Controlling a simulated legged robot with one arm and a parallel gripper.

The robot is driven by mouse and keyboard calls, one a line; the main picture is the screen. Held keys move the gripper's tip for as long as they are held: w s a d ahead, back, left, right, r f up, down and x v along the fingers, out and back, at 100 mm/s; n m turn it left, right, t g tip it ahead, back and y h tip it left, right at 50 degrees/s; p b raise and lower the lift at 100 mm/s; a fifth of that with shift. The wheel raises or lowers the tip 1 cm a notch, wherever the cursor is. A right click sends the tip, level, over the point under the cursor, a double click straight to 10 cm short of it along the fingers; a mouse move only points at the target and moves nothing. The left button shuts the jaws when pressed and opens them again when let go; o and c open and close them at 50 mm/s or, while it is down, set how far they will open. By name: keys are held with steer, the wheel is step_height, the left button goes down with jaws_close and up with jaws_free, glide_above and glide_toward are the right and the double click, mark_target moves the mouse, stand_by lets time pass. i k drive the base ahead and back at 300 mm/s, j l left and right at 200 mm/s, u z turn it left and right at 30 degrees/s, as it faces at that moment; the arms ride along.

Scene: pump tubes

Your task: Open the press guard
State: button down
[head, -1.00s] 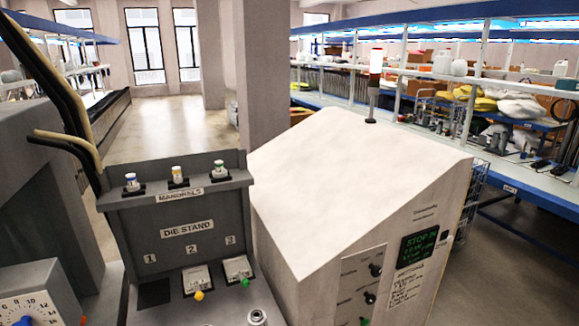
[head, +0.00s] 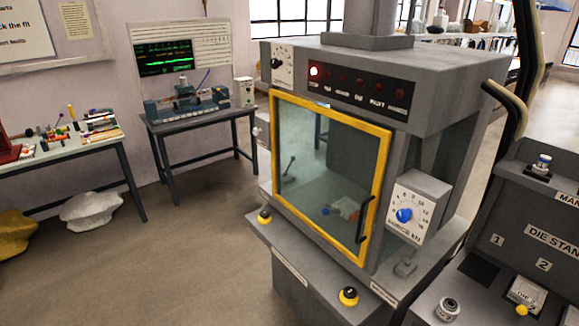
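The press guard (head: 386,150) is a clear panel in a yellow frame on the front of the grey press (head: 440,105). It looks closed across the press opening. A black vertical handle (head: 365,222) sits on the lower right part of its frame. Through the panel I see a dim grey interior with a small light-coloured part with blue and red bits (head: 345,208) near the bottom. My gripper is not in view.
A force dial box (head: 418,210) juts out right of the guard. Yellow-ringed black buttons (head: 348,295) sit on the ledge below. The die stand (head: 530,240) is at right. Tables (head: 200,120) stand at left.

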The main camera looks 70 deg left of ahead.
mark_target(385, 136)
steer(key=u, duration=2.25)
